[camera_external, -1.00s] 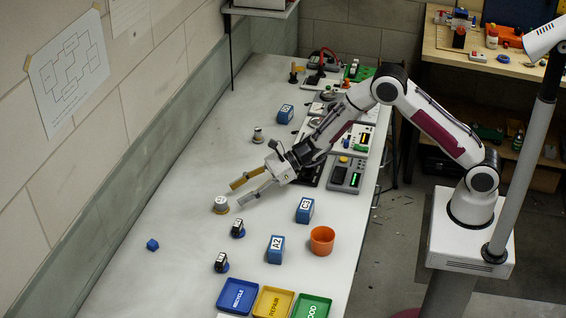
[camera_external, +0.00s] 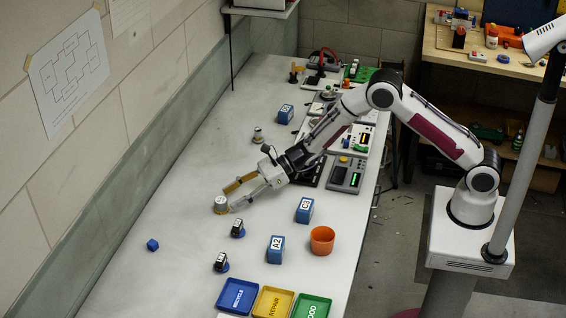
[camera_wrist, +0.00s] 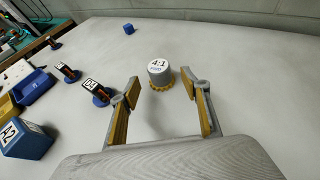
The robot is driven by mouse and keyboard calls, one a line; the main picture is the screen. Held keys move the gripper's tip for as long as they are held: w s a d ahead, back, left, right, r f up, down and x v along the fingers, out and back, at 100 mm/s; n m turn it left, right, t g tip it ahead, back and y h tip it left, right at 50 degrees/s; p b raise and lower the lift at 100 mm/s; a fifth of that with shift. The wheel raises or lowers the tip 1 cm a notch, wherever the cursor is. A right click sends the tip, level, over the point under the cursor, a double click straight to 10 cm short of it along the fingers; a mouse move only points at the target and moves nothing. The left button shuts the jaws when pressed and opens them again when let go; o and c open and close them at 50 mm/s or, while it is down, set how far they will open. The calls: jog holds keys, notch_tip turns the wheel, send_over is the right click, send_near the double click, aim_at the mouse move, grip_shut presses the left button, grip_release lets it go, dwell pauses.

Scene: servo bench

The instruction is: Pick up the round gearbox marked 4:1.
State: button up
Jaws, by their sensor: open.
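The round gearbox (camera_wrist: 159,72) is a grey cylinder with a white top label reading 4:1 and a yellow toothed base. It stands upright on the bench in the wrist view, and it also shows in the external view (camera_external: 220,205). My gripper (camera_wrist: 160,92) is open, with its two yellow-padded fingers spread to either side. The gearbox shows between and just beyond the fingertips, with nothing held. In the external view my gripper (camera_external: 231,199) is low, its tips beside the gearbox; whether they touch it I cannot tell.
Two dark labelled units on blue round bases (camera_external: 237,228) (camera_external: 221,262) stand nearby. Blue blocks A2 (camera_external: 275,249) and C3 (camera_external: 304,210), an orange cup (camera_external: 322,240) and a blue tray (camera_external: 222,303) are farther off. A small blue cube (camera_external: 152,245) sits alone. The bench around the gearbox is clear.

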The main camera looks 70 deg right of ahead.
aim_at(221, 204)
jog(key=shift+w+a, duration=0.1)
jog(key=shift+x, duration=2.45)
jog(key=c, duration=1.3)
